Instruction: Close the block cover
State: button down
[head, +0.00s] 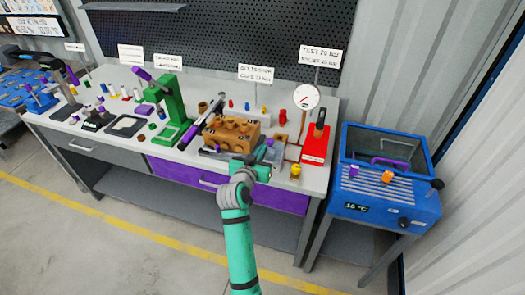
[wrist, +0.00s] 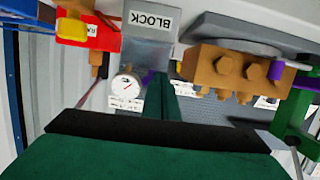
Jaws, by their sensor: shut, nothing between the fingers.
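A brass-coloured pump block (head: 232,132) sits on the bench and also shows in the wrist view (wrist: 225,72). Beside it on the right is a grey part (head: 275,153), partly hidden by my gripper. In the wrist view, which is upside down, a grey panel labelled BLOCK (wrist: 148,48) stands beside the block; it appears to be the block cover. Whether it is hinged, or how far open, I cannot tell. My gripper (head: 264,166) is shut and empty, close to the grey part. In the wrist view my gripper (wrist: 163,90) overlaps the panel's edge near a purple piece; contact is unclear.
A red pump unit (head: 315,145) and a round gauge (head: 306,96) stand to the right. A green press (head: 170,105) stands left of the block. A blue tank (head: 385,185) stands right of the bench. The floor in front is clear.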

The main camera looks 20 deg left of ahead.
dwell(0.4)
jog(key=s+r, duration=0.6)
jog(key=s, duration=0.4)
jog(key=s+d+f+n+y, duration=0.1)
jog(key=s+d+f, duration=0.3)
jog(key=s+f, duration=0.5)
jog(key=s+d+f+n+y, duration=0.1)
jog(key=s+d+f, duration=0.4)
jog(key=s+f, duration=0.35)
jog(key=s+d+r+m, duration=0.1)
jog(key=s+d, duration=0.3)
jog(key=s, duration=0.8)
jog(key=s+d+r+h, duration=0.1)
jog(key=s+d, duration=0.3)
jog(key=s, duration=0.9)
jog(key=shift+s+d+m, duration=0.15)
jog(key=shift+s+m, duration=0.15)
jog(key=shift+m, duration=0.1)
jog(key=shift+r, duration=0.1)
